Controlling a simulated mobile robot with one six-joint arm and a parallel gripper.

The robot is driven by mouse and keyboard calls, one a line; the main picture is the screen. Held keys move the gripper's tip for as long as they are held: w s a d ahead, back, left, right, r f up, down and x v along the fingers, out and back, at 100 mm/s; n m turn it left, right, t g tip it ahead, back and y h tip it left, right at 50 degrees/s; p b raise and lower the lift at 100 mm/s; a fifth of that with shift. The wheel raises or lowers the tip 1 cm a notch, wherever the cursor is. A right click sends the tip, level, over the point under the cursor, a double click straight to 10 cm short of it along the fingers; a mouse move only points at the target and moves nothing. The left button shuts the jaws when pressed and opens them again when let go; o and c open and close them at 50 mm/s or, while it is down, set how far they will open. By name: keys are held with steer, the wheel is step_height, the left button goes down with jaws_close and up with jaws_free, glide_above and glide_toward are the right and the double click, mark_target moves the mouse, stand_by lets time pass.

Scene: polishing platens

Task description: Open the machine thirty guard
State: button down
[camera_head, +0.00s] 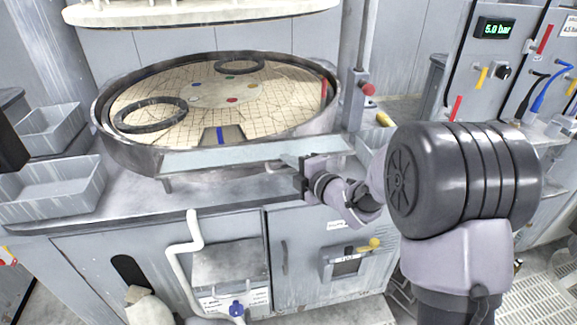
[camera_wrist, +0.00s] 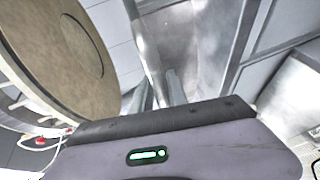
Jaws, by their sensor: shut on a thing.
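The guard is a pale, see-through panel (camera_head: 225,157) along the front rim of the round polishing bowl (camera_head: 137,157). It lies low across the front, below the platen surface. My gripper (camera_head: 283,166) is at the right part of the guard's lower edge, reaching in from the right. It is shut on what looks like the guard's handle; the handle is mostly hidden by the jaws. In the wrist view my gripper's fingers (camera_wrist: 174,88) show beyond the dark front edge of its body, and what they hold is hard to make out.
The platen (camera_head: 190,120) carries two dark rings (camera_head: 150,114) and several coloured dots. Above hangs a round upper plate (camera_head: 200,12). A post with a red knob (camera_head: 368,89) stands right of the bowl. Grey bins (camera_head: 55,190) stand at the left. A gauge panel (camera_head: 495,28) is at the right.

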steer(key=shift+s+f, duration=0.15)
steer(key=shift+f, duration=0.4)
steer(key=shift+r+b, duration=0.55)
steer(key=shift+r, duration=0.8)
steer(key=c, duration=1.5)
jaws_free()
steer(key=shift+w+r, duration=0.1)
steer(key=shift+w, duration=0.1)
steer(key=shift+o, duration=0.2)
steer(key=shift+r, duration=0.1)
steer(key=p+v, duration=0.3)
steer(key=v, duration=1.4)
steer(key=shift+d, duration=0.2)
